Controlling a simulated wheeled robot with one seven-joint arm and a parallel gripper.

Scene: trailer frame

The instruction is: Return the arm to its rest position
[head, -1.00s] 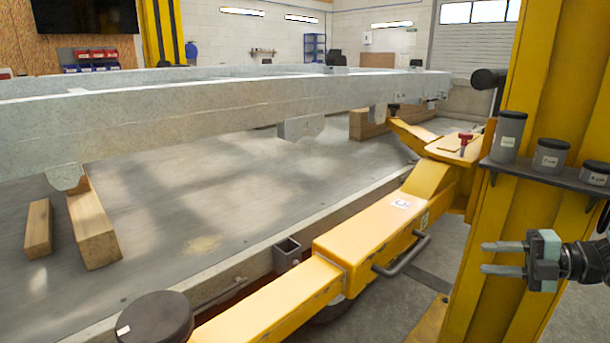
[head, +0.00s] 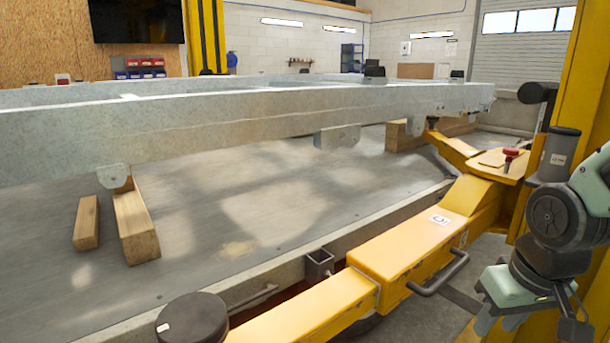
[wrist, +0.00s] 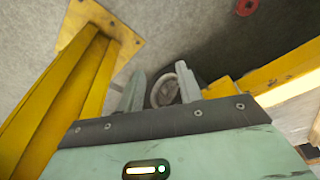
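My arm (head: 561,219) is folded at the right edge of the head view, in front of the yellow lift post. My gripper (head: 497,327) hangs low there, partly cut off by the bottom of the picture. In the wrist view, my gripper (wrist: 160,80) shows two grey fingers standing apart. A round grey thing (wrist: 166,90) shows beyond and between the fingers; I see no contact with them. Nothing is held.
A galvanized trailer frame (head: 250,125) spans the view above wooden blocks (head: 135,225).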

